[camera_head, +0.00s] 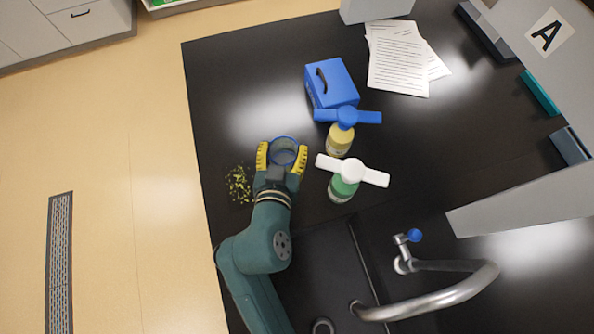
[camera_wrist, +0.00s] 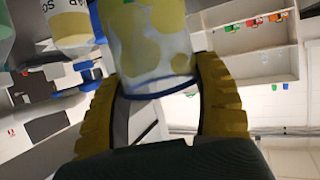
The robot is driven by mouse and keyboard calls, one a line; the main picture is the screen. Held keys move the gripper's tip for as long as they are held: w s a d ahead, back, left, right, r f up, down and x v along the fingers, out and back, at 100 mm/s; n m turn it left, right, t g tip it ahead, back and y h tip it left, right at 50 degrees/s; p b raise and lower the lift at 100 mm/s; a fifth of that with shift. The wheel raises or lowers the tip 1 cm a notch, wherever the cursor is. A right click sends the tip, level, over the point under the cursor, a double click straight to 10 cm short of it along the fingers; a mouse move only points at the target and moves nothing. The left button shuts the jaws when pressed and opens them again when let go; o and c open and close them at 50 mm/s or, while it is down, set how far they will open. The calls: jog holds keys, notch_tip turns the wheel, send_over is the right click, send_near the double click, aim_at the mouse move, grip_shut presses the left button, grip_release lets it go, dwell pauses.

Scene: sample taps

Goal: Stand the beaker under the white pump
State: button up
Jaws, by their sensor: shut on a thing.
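The beaker (camera_head: 284,150) is a clear cup with a blue rim, held between the yellow fingers of my gripper (camera_head: 282,158). In the wrist view the beaker (camera_wrist: 150,45) shows close up between both fingers (camera_wrist: 160,105), with yellow patches seen on or through its wall. The white pump (camera_head: 352,172) tops a green bottle (camera_head: 342,190) to the right of my gripper, apart from the beaker. A blue pump (camera_head: 347,116) tops a yellowish bottle (camera_head: 339,140) just behind it. I cannot tell how high the beaker is above the bench.
A blue box (camera_head: 332,82) with a dark handle stands behind the bottles. A speckled yellow patch (camera_head: 239,184) lies left of my gripper. A sink (camera_head: 325,265) and curved tap (camera_head: 440,300) are in front. Papers (camera_head: 398,62) lie at the back; bench left of the box is clear.

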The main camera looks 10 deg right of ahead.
aim_at(284, 158)
jog(key=f, duration=0.3)
jog(key=f+b, duration=0.1)
jog(key=f, duration=0.2)
jog(key=f+b, duration=0.1)
jog(key=f, duration=0.2)
jog(key=shift+w+f, duration=0.35)
jog(key=shift+w, duration=0.05)
jog(key=shift+f+b, duration=0.25)
jog(key=shift+b, duration=0.05)
jog(key=o, duration=1.1)
jog(key=shift+r, duration=0.1)
